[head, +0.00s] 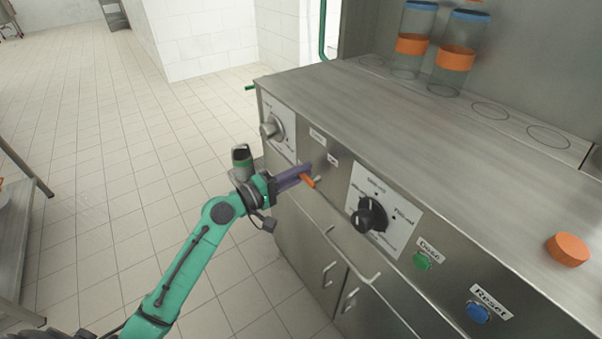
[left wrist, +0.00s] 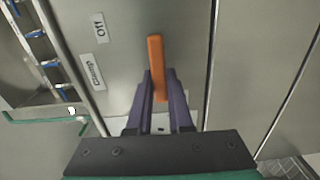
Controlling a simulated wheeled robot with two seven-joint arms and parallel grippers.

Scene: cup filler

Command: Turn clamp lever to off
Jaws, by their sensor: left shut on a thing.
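The orange clamp lever (head: 308,181) sticks out from the steel front panel of the machine. My left gripper (head: 300,174), with purple fingers, is shut on it. In the left wrist view the lever (left wrist: 156,52) stands nearly upright between the fingertips (left wrist: 160,85), its end reaching past them. An "Off" label (left wrist: 100,27) and a "Clamp" label (left wrist: 93,72) are on the panel to the left of the lever. The lever's base is hidden by the fingers. My right gripper is not in view.
A black selector knob (head: 369,214), a green button (head: 422,261) and a blue button (head: 479,313) are right of the lever. A grey knob (head: 271,129) is to its left. A bar handle (head: 350,258) juts out below.

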